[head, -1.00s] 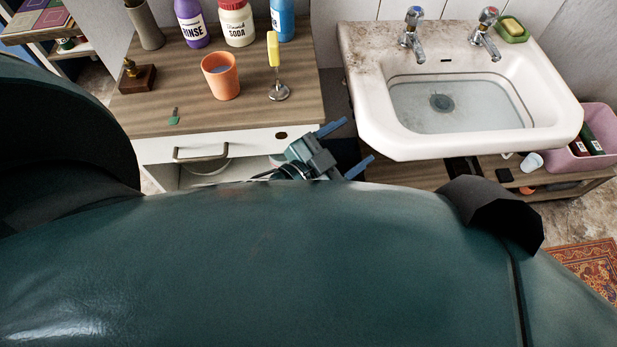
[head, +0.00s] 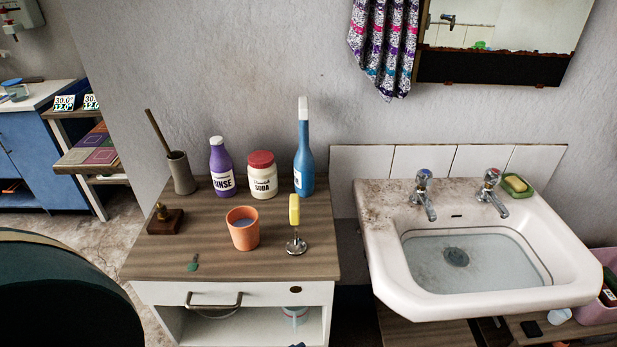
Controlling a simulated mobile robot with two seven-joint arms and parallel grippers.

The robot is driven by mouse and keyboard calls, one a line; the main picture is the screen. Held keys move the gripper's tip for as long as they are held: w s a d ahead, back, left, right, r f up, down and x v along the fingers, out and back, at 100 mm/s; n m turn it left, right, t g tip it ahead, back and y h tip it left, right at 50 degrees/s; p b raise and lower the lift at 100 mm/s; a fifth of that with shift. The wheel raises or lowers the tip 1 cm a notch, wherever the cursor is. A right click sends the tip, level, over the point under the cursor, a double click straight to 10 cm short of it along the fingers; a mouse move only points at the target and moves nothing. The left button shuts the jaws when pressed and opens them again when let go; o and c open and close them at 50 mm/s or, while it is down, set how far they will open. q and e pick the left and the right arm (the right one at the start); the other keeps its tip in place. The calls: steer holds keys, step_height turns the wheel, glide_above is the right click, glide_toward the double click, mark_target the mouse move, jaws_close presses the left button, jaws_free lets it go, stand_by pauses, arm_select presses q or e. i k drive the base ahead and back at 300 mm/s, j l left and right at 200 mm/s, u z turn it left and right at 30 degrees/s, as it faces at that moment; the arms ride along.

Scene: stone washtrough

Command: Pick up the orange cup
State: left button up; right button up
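The orange cup (head: 243,234) stands upright on the wooden top of a small cabinet (head: 160,262), with something bluish-grey inside it. It stands apart from the things around it. No gripper fingers show clearly in the head view now. A small dark blue bit at the bottom edge, below the cabinet's open shelf, may be a fingertip, but I cannot tell which gripper it belongs to. Part of my own body fills the lower left corner.
A yellow-handled tool on a round metal base (head: 295,225) stands just right of the cup. Behind are a purple rinse bottle (head: 221,170), a soda jar (head: 262,181) and a blue bottle (head: 304,155). A brown block (head: 166,220) sits left. The white sink (head: 385,255) is at right.

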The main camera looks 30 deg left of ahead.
mark_target(242, 222)
steer(key=u, duration=1.35)
steer(key=z, duration=1.55)
steer(key=u, duration=1.55)
